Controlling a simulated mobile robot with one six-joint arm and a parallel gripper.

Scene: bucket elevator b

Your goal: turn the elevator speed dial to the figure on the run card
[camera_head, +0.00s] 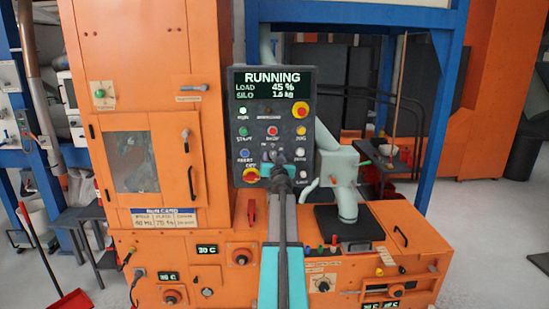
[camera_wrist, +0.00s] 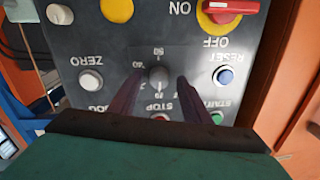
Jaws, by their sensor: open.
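The control panel (camera_head: 270,115) stands upright on the orange machine, its screen reading RUNNING, LOAD 45 %. The speed dial (camera_wrist: 158,75) is a small dark knob with a white figure scale around it, upside down in the wrist view. In the head view my gripper mostly hides it. My gripper (camera_wrist: 158,88) is open, with one finger on each side of the dial; I cannot tell whether they touch it. My gripper also shows in the head view (camera_head: 281,173), low on the panel. The run card (camera_head: 164,217) is on the orange cabinet at left, its small figures hard to read.
A red switch on a yellow disc (camera_wrist: 219,10) is near. A grey spout (camera_head: 342,172) stands right of my arm.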

